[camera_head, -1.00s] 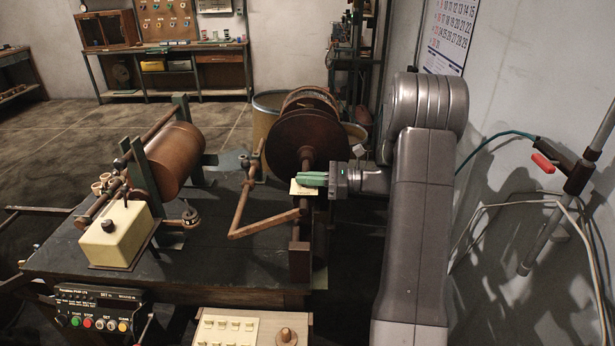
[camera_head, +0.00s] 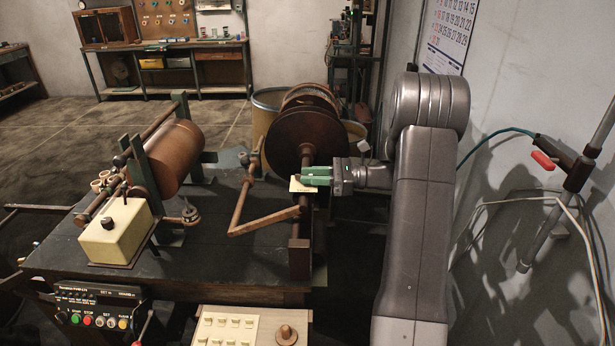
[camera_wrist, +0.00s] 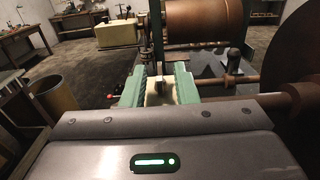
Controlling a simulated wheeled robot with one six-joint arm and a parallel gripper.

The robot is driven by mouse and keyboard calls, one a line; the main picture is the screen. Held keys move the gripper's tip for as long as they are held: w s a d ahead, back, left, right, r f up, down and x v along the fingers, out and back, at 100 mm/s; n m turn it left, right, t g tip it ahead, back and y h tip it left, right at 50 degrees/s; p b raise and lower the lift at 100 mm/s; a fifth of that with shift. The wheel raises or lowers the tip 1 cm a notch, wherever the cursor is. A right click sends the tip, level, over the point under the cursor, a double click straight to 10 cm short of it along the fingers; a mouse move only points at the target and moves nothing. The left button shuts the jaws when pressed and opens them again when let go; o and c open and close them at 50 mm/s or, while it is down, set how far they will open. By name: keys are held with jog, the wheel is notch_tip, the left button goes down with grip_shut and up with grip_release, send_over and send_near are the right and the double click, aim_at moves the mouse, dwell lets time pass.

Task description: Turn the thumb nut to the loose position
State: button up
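My gripper (camera_head: 316,176) is at the right end of the dark bench, its green fingers pointing left beside the shaft of the large brown reel. In the wrist view my gripper (camera_wrist: 162,80) has its two fingers apart. A cream plate (camera_wrist: 157,98) shows in the gap, with a small greyish knob-like piece (camera_wrist: 161,86) on it, perhaps the thumb nut. The fingers do not clearly touch it. The cream plate (camera_head: 300,187) also shows just below the fingers in the head view. The nut itself is hidden or too small to make out there.
The large brown reel (camera_head: 305,140) stands just behind my gripper. A bent brown crank (camera_head: 262,222) lies to its left. A copper drum (camera_head: 174,158) and a cream box (camera_head: 115,232) are further left. The wall is close on the right.

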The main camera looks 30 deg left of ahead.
jog(key=b+v, duration=0.2)
jog(key=v, duration=1)
jog(key=shift+d, duration=0.25)
jog(key=shift+w, duration=0.1)
jog(key=p+x, duration=0.2)
jog(key=x, duration=1.1)
jog(key=shift+a+r+p, duration=0.1)
jog(key=shift+a+p, duration=0.1)
jog(key=shift+p, duration=0.1)
jog(key=shift+s+a, duration=0.25)
jog(key=shift+d+m+t, duration=0.1)
jog(key=shift+m+t, duration=0.2)
jog(key=shift+t, duration=0.2)
jog(key=shift+g, duration=0.3)
